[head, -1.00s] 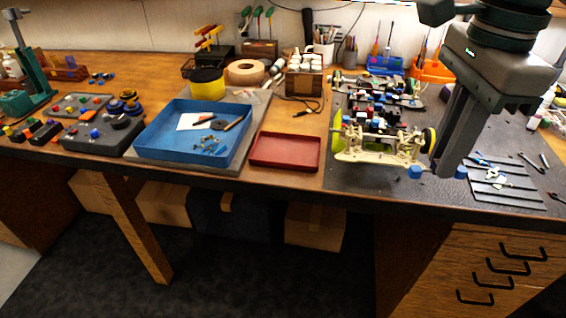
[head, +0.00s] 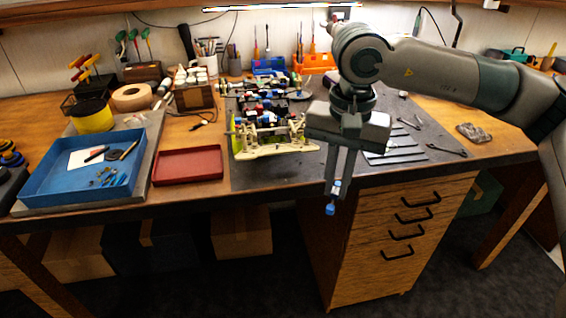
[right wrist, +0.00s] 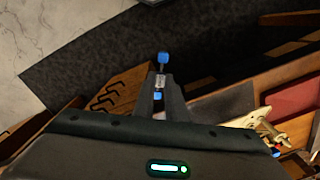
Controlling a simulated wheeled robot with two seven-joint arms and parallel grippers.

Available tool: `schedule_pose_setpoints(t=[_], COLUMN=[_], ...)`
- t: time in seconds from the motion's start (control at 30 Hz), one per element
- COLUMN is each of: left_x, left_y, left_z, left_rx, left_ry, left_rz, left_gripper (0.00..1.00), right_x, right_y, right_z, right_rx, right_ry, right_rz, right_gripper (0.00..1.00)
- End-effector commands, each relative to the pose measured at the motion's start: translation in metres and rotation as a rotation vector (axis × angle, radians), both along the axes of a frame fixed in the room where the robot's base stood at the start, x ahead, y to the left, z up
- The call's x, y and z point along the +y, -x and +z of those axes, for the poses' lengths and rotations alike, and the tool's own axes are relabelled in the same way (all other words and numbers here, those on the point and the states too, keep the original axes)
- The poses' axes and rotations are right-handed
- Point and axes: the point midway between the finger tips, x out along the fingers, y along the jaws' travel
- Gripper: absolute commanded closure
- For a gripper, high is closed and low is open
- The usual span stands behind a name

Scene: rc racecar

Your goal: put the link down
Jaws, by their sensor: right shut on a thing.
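My right gripper (head: 335,190) is shut on a small link with blue ends (head: 330,209). It holds the link in the air around the bench's front edge, in front of the drawers in the head view. The link hangs near upright there, one blue end below the fingertips. In the right wrist view the link (right wrist: 162,78) sticks out past the fingertips (right wrist: 160,90), with its pale middle between two blue ends. The grey slotted tray (head: 395,148) lies on the dark mat behind and right of the gripper. My left gripper is not in view.
The cream-coloured car chassis (head: 275,138) stands on the dark mat (head: 270,175) left of the gripper. A red tray (head: 188,166) and a blue tray (head: 75,185) are further left. A wrench (head: 446,150) lies right of the slotted tray. The mat's front strip looks clear.

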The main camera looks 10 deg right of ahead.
Motion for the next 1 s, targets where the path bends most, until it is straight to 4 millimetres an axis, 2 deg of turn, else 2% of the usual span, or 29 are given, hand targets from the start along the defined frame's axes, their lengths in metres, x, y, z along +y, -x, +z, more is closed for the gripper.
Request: schedule_pose_setpoints(t=[0.03,0.2,0.4,0.6,1.0], left_x=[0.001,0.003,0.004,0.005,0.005], left_y=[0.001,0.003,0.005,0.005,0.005], left_z=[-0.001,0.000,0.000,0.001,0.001], left_rx=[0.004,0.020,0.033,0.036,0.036], left_ry=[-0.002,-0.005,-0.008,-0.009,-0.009], left_rz=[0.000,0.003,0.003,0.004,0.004], left_gripper=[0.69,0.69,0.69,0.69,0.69], right_x=[-0.005,-0.019,-0.029,-0.032,-0.031], right_y=[-0.001,-0.005,-0.006,-0.007,-0.007], right_z=[-0.016,-0.054,-0.081,-0.088,-0.088], right_rx=[0.004,-0.001,-0.004,-0.007,-0.007], right_ry=[0.003,0.011,0.018,0.021,0.021], right_rz=[0.065,0.299,0.474,0.526,0.525], right_gripper=[1.00,1.00,1.00,1.00,1.00])
